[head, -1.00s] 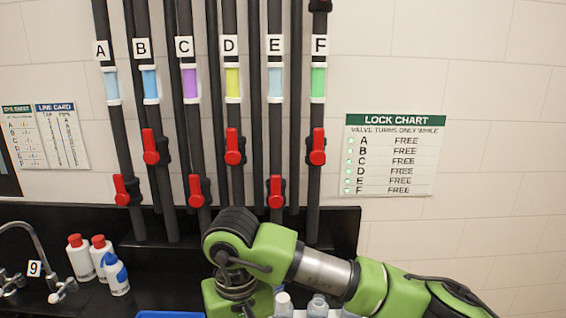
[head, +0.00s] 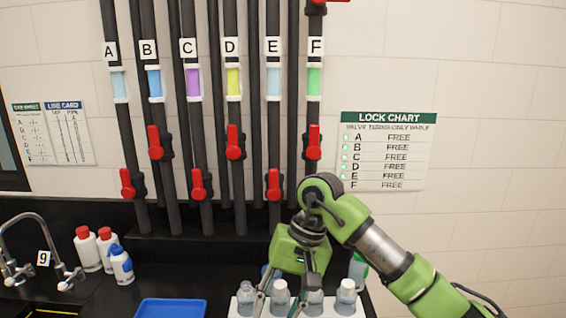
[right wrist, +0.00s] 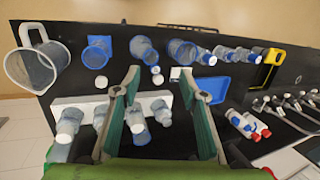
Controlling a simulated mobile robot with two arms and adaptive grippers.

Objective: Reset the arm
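My right arm comes in from the right in the head view. Its green and black gripper (head: 308,284) points down over a white rack (head: 233,308) of clear bottles with pale caps. In the right wrist view the two green-padded fingers (right wrist: 162,98) are spread wide, with nothing gripped. Several bottles, one of them a bottle (right wrist: 161,111), show beyond and between the fingers; whether a finger touches one I cannot tell. My left gripper is in neither view.
Pipes labelled A to F with red valve handles (head: 233,143) stand on the wall. A lock chart (head: 388,150) reads FREE on every line. A blue tray (head: 170,308), red-capped bottles (head: 88,250) and a sink tap (head: 40,228) are left. A handled jug (right wrist: 38,66) stands beyond the rack.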

